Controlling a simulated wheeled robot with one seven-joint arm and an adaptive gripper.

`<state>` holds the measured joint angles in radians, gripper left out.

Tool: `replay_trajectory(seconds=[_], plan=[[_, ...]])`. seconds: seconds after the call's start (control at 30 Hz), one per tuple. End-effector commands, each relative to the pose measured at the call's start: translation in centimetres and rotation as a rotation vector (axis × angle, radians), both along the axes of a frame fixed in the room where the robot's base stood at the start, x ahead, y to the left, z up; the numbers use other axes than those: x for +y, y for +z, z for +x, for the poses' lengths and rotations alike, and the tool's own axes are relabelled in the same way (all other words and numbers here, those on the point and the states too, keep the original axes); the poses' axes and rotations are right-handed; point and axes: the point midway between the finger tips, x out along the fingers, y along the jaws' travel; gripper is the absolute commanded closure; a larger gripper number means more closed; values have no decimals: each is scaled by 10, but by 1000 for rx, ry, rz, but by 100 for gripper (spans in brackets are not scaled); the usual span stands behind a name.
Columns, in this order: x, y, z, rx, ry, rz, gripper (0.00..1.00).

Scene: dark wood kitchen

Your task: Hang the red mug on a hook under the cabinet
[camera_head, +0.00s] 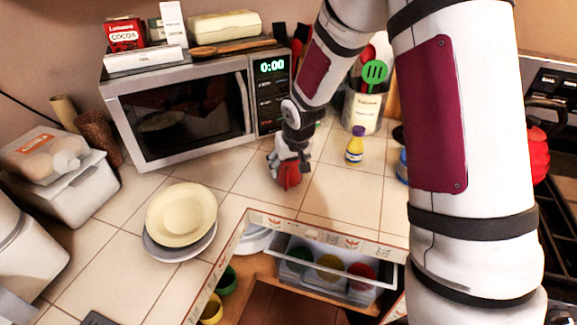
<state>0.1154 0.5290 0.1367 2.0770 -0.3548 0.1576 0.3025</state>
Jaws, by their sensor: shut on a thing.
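The red mug (290,177) is on or just above the tiled counter, in front of the microwave's right side. My gripper (287,168) reaches down from above and is shut on it. The fingers cover part of the mug, and its handle cannot be made out. I cannot tell whether its base touches the tiles. No hook can be made out in this view. A cabinet-like frame with a patterned edge (385,252) is at the bottom centre, with a green mug (227,281) and a yellow mug (211,309) at its left side.
A microwave (180,115) stands behind, with boxes on top. Stacked plates (182,213) lie left of the mug. A yellow bottle (355,148) and a utensil crock (363,110) stand to the right. A clear bin (330,272) holds coloured items. A red kettle (538,155) sits far right.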

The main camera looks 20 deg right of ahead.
Motion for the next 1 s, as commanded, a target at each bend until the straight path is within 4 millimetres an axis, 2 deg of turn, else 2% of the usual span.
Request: replay_trajectory(seconds=[0.17,0.3,0.73,0.9,1.0], plan=[[-1,16,1,-6,-2,1,76],[-1,37,1,-7,-2,0,76],[21,43,-106,-4,3,-1,76],[26,46,-136,-5,1,1,76],[28,47,-146,-4,1,0,76]])
